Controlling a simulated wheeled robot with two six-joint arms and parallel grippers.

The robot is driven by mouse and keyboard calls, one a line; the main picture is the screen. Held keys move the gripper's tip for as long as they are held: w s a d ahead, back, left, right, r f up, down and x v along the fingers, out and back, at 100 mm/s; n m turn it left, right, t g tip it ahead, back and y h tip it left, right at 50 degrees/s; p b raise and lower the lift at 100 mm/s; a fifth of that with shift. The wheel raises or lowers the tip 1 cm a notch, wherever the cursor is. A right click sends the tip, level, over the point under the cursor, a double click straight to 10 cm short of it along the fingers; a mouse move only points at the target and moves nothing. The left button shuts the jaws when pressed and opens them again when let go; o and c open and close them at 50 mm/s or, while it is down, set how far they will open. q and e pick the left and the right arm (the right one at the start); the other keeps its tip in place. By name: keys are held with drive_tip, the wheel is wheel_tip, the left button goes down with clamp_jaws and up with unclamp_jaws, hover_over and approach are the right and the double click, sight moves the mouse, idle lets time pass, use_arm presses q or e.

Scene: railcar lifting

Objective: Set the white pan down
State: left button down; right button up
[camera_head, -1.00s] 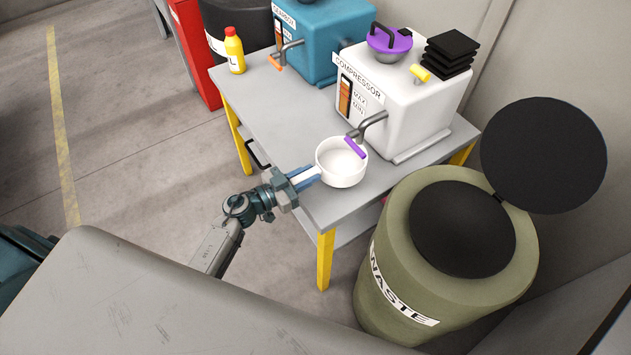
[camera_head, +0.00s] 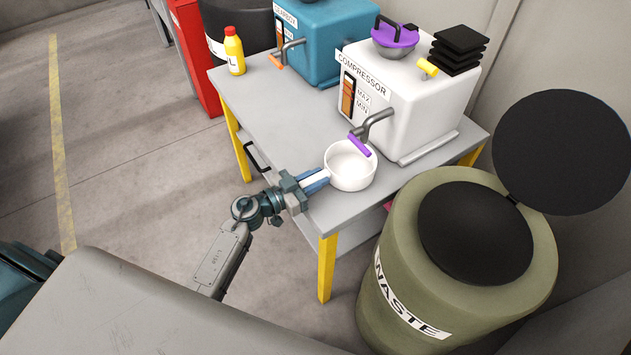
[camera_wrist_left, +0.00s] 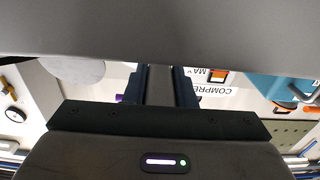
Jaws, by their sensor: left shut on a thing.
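The white pan (camera_head: 350,170) is at the front edge of the grey table (camera_head: 270,140), beneath the compressor's tap with the purple handle (camera_head: 359,146). It looks upright. I cannot tell whether its base touches the tabletop. My left gripper (camera_head: 318,181) is shut on the pan's handle at the pan's left side. In the left wrist view the gripper fingers (camera_wrist_left: 158,88) show, with a grey shape between them; the pan's bowl is not clear there. My right gripper is not in view.
The white compressor (camera_head: 415,105) stands just behind the pan, with a purple-lidded item (camera_head: 394,40) on top. A teal gearbox unit (camera_head: 320,40) and a yellow bottle (camera_head: 234,52) stand farther back. A green waste bin (camera_head: 455,270) is at the right. The table's left part is clear.

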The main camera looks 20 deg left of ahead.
sight(303, 184)
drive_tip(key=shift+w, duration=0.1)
use_arm(q)
drive_tip(key=c, duration=1.2)
unclamp_jaws()
drive_tip(key=shift+f, duration=0.15)
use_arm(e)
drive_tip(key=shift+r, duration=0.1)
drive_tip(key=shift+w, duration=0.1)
use_arm(q)
drive_tip(key=shift+s+a, duration=0.2)
drive_tip(key=shift+s, duration=0.05)
drive_tip(key=p+v, duration=0.1)
drive_tip(key=v, duration=1)
drive_tip(key=shift+s, duration=0.15)
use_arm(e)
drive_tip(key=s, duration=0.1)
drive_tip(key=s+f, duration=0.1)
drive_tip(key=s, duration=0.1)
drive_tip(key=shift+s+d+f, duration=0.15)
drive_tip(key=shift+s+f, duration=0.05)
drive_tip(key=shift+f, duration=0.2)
use_arm(q)
drive_tip(key=shift+a, duration=0.15)
